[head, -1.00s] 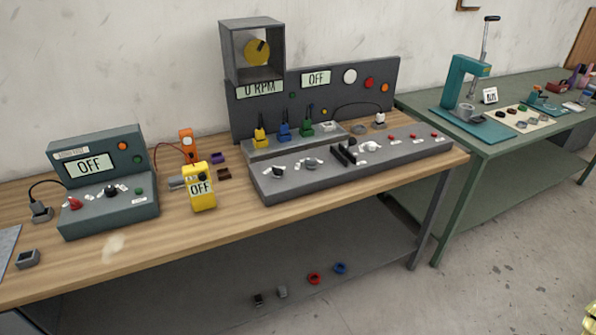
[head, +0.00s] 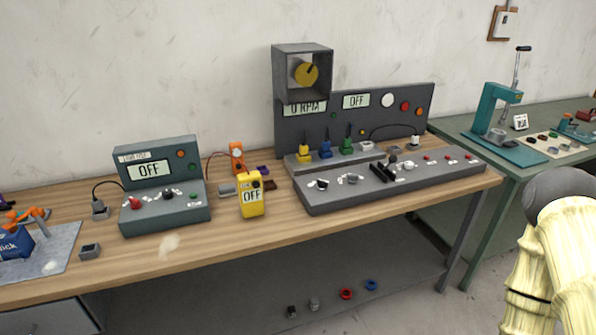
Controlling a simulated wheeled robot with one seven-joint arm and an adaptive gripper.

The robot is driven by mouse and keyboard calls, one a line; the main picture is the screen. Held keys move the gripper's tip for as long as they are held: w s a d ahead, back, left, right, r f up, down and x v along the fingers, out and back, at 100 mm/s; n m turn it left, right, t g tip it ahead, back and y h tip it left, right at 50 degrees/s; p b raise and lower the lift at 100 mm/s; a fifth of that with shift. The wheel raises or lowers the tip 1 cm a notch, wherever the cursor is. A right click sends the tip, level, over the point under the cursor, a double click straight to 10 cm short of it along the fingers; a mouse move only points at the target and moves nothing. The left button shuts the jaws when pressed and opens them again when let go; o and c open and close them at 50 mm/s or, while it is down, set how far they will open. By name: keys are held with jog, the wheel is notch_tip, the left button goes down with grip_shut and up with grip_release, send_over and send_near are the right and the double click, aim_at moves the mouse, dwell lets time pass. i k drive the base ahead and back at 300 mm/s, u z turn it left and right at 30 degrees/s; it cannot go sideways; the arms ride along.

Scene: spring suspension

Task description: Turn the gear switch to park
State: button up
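A long grey control console (head: 330,198) lies on the wooden bench. On it are a lever in a black slotted gate (head: 382,173), a dark-based knob (head: 319,184), another knob (head: 351,178) and a white knob (head: 404,164). Their labels are too small to read, so I cannot tell which control is the gear switch or its setting. The panel behind (head: 350,122) shows "0 RPM" and "OFF". Cream and grey links of my arm fill the lower right, in front of the bench. My gripper is not in view.
A teal box (head: 165,213) reading OFF and a yellow meter (head: 252,197) stand left of the console. Coloured plugs stand behind it. A green table (head: 530,168) with a teal press (head: 495,115) is at the right. The wooden bench's front strip (head: 235,240) is mostly clear.

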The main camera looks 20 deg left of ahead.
aim_at(352, 179)
jog(key=u, duration=0.7)
jog(key=i, duration=0.35)
